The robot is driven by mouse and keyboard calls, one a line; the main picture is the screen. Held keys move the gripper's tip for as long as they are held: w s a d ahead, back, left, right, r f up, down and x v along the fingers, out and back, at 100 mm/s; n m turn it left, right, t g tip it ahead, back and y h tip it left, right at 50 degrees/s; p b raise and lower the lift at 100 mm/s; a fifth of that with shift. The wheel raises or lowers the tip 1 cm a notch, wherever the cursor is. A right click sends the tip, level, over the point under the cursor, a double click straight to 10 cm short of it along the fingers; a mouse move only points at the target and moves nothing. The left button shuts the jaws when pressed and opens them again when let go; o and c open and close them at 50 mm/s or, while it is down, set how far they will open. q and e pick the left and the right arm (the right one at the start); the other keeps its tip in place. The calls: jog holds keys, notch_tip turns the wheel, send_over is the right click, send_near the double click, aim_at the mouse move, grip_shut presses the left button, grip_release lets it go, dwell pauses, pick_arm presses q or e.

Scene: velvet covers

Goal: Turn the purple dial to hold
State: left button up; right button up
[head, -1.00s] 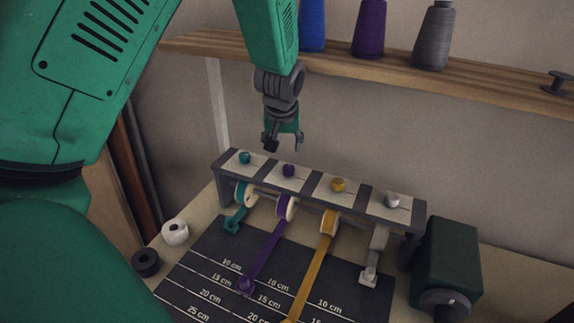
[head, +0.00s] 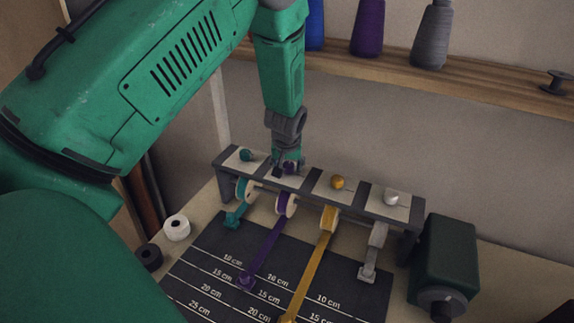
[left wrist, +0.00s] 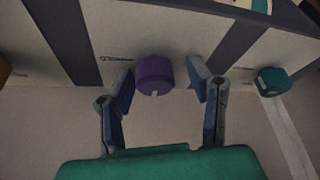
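The purple dial (left wrist: 155,75) sits on a pale panel of the dispenser rack (head: 313,187). It shows in the left wrist view between the two open fingers of my left gripper (left wrist: 163,92), with a gap on each side. In the head view the purple dial (head: 289,168) is partly hidden by my left gripper (head: 287,170), which points down over it. A purple ribbon (head: 266,250) runs from its spool down onto the dark measuring mat (head: 215,250). My right gripper is not in view.
A teal dial (head: 246,155) is left of the purple one; yellow (head: 338,182) and white (head: 391,198) dials are to the right. A shelf (head: 480,80) with thread cones runs behind. A dark green box (head: 446,258) stands at the rack's right end.

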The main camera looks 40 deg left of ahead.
pick_arm(q)
jog(key=shift+d+r, duration=0.1)
jog(key=shift+d, duration=0.2)
jog(key=c, duration=0.7)
jog(key=shift+w+d, duration=0.1)
jog(key=shift+w, duration=0.05)
jog(key=shift+c, duration=0.6)
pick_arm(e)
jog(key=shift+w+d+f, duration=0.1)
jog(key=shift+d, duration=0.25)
pick_arm(q)
jog(key=shift+a, duration=0.25)
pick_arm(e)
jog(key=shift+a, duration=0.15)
